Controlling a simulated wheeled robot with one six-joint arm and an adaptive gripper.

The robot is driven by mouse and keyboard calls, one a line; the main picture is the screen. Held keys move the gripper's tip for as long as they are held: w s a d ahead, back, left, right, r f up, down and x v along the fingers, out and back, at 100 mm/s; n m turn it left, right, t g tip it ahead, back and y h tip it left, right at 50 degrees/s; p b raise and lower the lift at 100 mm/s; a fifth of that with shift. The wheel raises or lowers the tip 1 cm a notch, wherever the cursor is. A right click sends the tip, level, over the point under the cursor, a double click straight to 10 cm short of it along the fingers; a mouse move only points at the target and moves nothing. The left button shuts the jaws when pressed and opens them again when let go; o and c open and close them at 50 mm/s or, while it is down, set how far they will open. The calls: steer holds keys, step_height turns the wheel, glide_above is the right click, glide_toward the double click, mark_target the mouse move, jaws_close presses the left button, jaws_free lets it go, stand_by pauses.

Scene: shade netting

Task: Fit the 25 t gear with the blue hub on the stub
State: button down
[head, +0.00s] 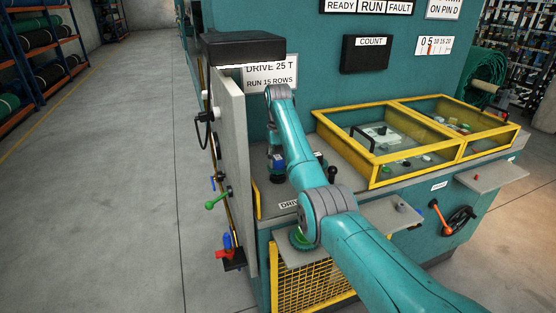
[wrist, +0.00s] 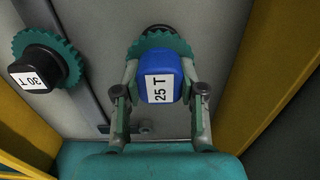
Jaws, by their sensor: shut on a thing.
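The 25 t gear is green-toothed with a blue hub (wrist: 160,78) marked "25 T" in the wrist view. My gripper (wrist: 160,85) is shut on the blue hub, one finger on each side. The gear's teeth (wrist: 180,45) show behind the hub, in front of a grey plate. A dark round end (wrist: 158,29) shows just above the gear; whether it is the stub, and whether the gear touches it, I cannot tell.
A 30 T gear with a black hub (wrist: 38,68) sits to the left in the wrist view. In the head view a grey open door (head: 234,170) stands left of my arm. Yellow-framed covers (head: 372,165) lie to the right. Another green gear (head: 299,240) is on the front shelf. The left floor is clear.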

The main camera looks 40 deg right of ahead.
mark_target(278, 157)
steer(key=shift+f, duration=1)
steer(key=c, duration=0.6)
jaws_free()
steer(key=shift+r, duration=3.75)
